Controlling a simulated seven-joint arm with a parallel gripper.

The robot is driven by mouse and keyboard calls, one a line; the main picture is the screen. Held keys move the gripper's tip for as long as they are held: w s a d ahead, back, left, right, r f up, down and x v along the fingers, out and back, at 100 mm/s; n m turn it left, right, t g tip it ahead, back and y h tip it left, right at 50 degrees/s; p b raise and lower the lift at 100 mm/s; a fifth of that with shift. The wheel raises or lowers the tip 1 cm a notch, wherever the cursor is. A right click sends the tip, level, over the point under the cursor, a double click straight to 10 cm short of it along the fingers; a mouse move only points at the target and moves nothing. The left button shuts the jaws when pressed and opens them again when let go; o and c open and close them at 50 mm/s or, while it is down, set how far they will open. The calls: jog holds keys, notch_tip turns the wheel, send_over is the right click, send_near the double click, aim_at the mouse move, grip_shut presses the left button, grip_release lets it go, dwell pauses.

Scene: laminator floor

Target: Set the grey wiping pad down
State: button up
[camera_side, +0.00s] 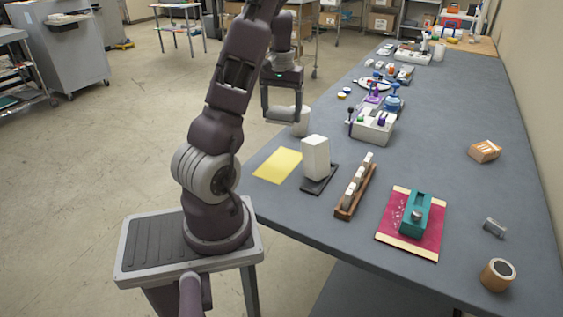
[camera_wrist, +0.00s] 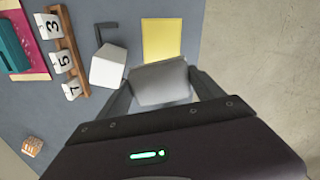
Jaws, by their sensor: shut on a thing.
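The grey wiping pad (camera_wrist: 160,82) is between the two fingers of my gripper (camera_wrist: 158,92) in the wrist view, and the gripper is shut on it. In the side view my gripper (camera_side: 281,106) holds the pad (camera_side: 280,114) above the table's left edge area, beyond the yellow sheet (camera_side: 278,165). A whitish cylinder (camera_side: 302,124) shows just right of the pad there. Whether the pad touches it cannot be told.
A white block (camera_side: 315,158) stands on a dark base near the sheet. A wooden rack (camera_side: 355,187) of numbered tiles, a maroon mat (camera_side: 424,245) with a teal tool (camera_side: 416,213), and a grey-white device (camera_side: 373,128) stand on the table (camera_side: 420,150). Its right middle is mostly clear.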

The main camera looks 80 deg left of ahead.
aim_at(281, 164)
notch_tip(281, 164, down, 16)
jog(key=shift+r, duration=0.25)
jog(key=shift+f, duration=0.15)
jog(key=o, duration=1.4)
